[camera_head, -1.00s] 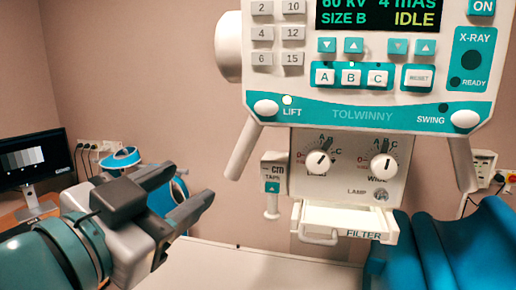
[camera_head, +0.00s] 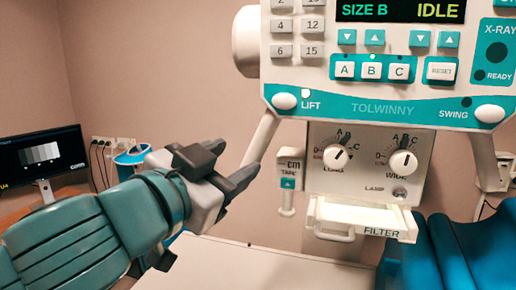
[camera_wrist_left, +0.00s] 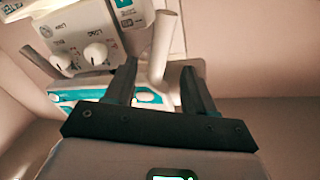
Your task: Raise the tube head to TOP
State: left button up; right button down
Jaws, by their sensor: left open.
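The tube head's control panel (camera_head: 385,95) fills the upper right of the head view, with a display reading SIZE B and IDLE. A white knob (camera_head: 285,101) sits beside the LIFT label, with a small pale lamp above it. A white slanted left handle (camera_head: 260,138) hangs below that knob. My left gripper (camera_head: 238,163) is open and empty, its fingers pointing at the handle from the left; contact cannot be told. In the left wrist view, a white handle (camera_wrist_left: 163,48) appears between and beyond the fingertips (camera_wrist_left: 160,75). My right gripper is not in view.
Below the panel are the collimator dials (camera_head: 337,157), a cm tape (camera_head: 288,182) and the protruding filter tray (camera_head: 365,218). A pale tabletop (camera_head: 270,265) lies below, with blue padding (camera_head: 470,250) at right. A monitor (camera_head: 42,155) stands far left.

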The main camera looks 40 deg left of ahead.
aim_at(254, 148)
pick_arm(q)
jog(key=p+x, duration=0.1)
jog(key=x, duration=0.6)
jog(key=shift+w+a, duration=0.25)
jog(key=shift+w, duration=0.75)
jog(key=shift+s+a, duration=0.1)
grip_shut()
notch_tip(254, 148, up, 5)
jog(key=shift+r+p, duration=0.2)
jog(key=shift+p, duration=0.8)
notch_tip(254, 148, up, 15)
jog(key=shift+f, duration=0.25)
